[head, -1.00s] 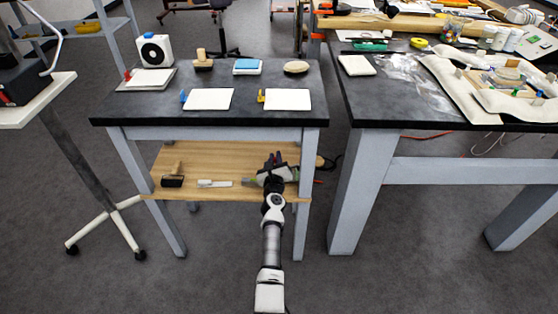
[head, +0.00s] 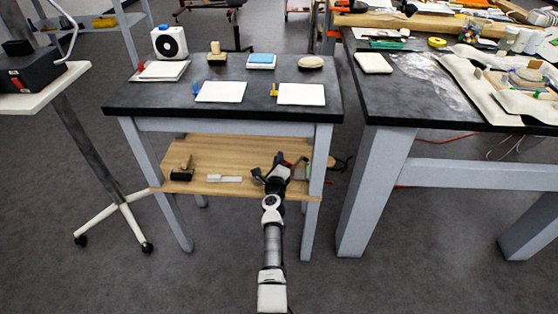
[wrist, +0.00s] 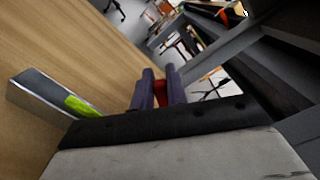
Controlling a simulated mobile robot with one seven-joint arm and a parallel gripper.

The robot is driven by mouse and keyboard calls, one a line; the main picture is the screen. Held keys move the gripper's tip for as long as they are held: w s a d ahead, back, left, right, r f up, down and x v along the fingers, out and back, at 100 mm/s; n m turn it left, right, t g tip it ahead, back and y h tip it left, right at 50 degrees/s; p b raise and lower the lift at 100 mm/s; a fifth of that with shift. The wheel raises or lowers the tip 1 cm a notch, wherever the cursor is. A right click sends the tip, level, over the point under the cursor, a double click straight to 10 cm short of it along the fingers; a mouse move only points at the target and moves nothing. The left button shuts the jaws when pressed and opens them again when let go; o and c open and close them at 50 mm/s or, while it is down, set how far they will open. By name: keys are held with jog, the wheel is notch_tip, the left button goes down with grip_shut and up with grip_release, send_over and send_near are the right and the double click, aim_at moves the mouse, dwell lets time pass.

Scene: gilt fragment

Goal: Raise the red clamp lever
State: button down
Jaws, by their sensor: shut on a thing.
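A small red lever (head: 140,67) stands at the left edge of a white plate (head: 161,71) on the dark tabletop, at the back left. A blue lever (head: 196,89) and a yellow lever (head: 274,90) stand beside two nearer white plates. My gripper (head: 281,157) is low, at the wooden shelf under the tabletop, far from the red lever on top. In the wrist view my gripper's two purple fingers (wrist: 158,86) are close together with a red object (wrist: 160,93) between them. It is mostly hidden, and I cannot tell what it is.
The wooden shelf (head: 213,158) holds a dark-headed brush or mallet (head: 182,172) and a white tool (head: 224,179). A silver block with a yellow-green patch (wrist: 75,104) is near my gripper. The tabletop overhangs the shelf, with table legs at both sides.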

jog(key=shift+f, duration=0.1)
dwell(0.3)
jog(key=c, duration=1.4)
grip_release()
jog(key=s+p, duration=0.4)
jog(key=s, duration=1)
